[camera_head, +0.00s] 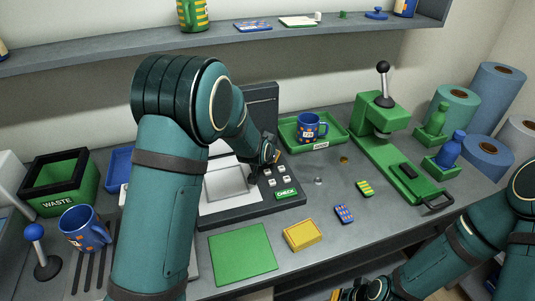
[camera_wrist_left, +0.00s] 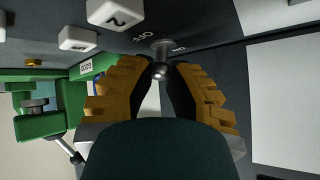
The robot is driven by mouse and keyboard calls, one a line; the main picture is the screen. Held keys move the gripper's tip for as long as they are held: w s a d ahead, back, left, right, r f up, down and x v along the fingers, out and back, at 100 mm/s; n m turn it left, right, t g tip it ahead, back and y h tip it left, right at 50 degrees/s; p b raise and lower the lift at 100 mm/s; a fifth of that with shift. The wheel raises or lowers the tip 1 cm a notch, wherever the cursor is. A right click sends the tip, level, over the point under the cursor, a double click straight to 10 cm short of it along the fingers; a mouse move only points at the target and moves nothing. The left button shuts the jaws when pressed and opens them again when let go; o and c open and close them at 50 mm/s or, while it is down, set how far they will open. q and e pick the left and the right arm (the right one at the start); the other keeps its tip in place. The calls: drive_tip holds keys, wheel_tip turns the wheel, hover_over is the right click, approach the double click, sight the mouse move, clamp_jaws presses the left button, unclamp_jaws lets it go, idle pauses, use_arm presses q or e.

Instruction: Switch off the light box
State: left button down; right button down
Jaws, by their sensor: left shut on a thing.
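The light box (camera_head: 240,213) is a dark-framed unit with a pale panel (camera_head: 226,181), and my left arm covers part of it. I cannot tell whether the panel is lit. In the left wrist view, a small metal toggle switch (camera_wrist_left: 160,68) stands between "OFF" and "ON" marks. Which way it leans is unclear. My left gripper (camera_head: 273,156) is at the light box's right side, above the white buttons. In the wrist view its orange-padded fingers (camera_wrist_left: 165,75) are closed around the toggle's tip. My right gripper (camera_head: 358,291) is at the bottom edge, partly cut off.
White buttons and a green CHECK button (camera_head: 286,193) lie beside the switch. A green tray (camera_head: 327,143) with a blue mug (camera_head: 309,127) is behind. A green press (camera_head: 393,150) stands right. A green mat (camera_head: 242,254) and yellow block (camera_head: 303,235) lie in front.

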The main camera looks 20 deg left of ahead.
use_arm(q)
drive_tip(key=shift+s+f, duration=0.15)
idle(0.3)
drive_tip(key=c, duration=1.1)
unclamp_jaws()
drive_tip(key=shift+c, duration=0.2)
drive_tip(key=v, duration=1.2)
drive_tip(key=shift+d+f, duration=0.1)
